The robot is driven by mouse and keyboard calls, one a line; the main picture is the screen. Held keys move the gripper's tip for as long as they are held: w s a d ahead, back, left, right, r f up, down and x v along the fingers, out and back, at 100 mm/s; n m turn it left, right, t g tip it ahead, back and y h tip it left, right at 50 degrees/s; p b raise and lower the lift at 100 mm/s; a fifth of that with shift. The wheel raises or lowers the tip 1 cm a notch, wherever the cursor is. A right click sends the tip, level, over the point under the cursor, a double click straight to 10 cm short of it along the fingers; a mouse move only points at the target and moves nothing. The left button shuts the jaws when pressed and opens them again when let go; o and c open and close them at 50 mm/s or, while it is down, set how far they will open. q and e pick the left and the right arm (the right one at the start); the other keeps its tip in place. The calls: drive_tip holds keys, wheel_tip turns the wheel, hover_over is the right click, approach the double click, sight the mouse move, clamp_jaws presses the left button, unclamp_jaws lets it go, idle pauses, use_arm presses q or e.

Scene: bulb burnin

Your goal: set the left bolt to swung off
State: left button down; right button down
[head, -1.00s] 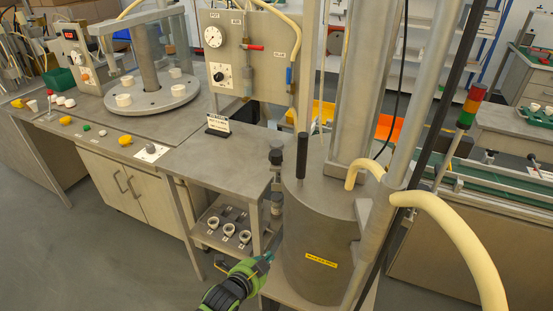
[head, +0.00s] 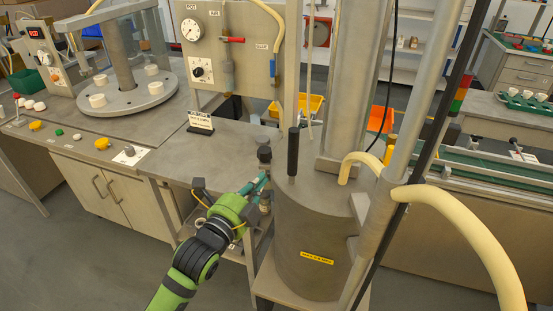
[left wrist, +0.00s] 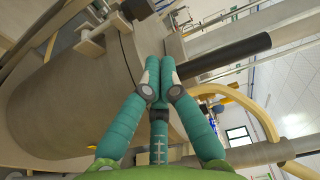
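The grey vessel (head: 316,235) with a yellow label stands in the middle of the head view, a black upright handle (head: 293,152) on its lid. A bolt with a dark knob (head: 264,154) stands upright at the vessel's left edge. My left gripper (head: 264,182) is at that bolt, just below its knob, its teal fingers hiding part of it. In the left wrist view the fingertips (left wrist: 160,65) lie close together with nothing visible between them, near the vessel (left wrist: 75,95) and black handle (left wrist: 225,60). Contact with the bolt cannot be told. My right gripper is out of view.
A pale hose (head: 455,210) curves from the vessel's right side. Grey posts and a black cable rise behind it. A bench (head: 235,150) with a small sign (head: 200,122) lies to the left. Open floor is at the lower left.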

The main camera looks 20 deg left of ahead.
sight(266, 156)
use_arm(q)
drive_tip(key=w, duration=0.3)
drive_tip(key=w+d+p, duration=0.1)
drive_tip(key=w, duration=0.2)
drive_tip(key=w+p, duration=0.1)
drive_tip(key=w, duration=0.2)
drive_tip(key=shift+w+d, duration=0.15)
drive_tip(key=shift+d, duration=0.2)
drive_tip(key=shift+a, duration=0.1)
drive_tip(key=shift+a+n+b, duration=0.3)
drive_tip(key=shift+n, duration=0.1)
drive_tip(key=shift+s+a+r+n+t, duration=0.1)
drive_tip(key=shift+s+a+n+t, duration=0.1)
drive_tip(key=shift+a+n+t, duration=0.1)
drive_tip(key=shift+s+a+n+t+b, duration=0.25)
drive_tip(key=shift+a+n+t+b, duration=0.15)
drive_tip(key=shift+a+n+b, duration=0.5)
drive_tip(key=s+a+f+n+t+y+b, duration=0.1)
drive_tip(key=a+f+n+y+b, duration=0.4)
drive_tip(key=n, duration=0.6)
drive_tip(key=s+a+f+n+t+y+b, duration=0.1)
drive_tip(key=a+f+n+y+b, duration=0.4)
drive_tip(key=n, duration=0.7)
drive_tip(key=shift+s+a+f+y+b, duration=0.2)
drive_tip(key=shift+s+f+y+b, duration=0.15)
drive_tip(key=shift+s+y+b, duration=0.35)
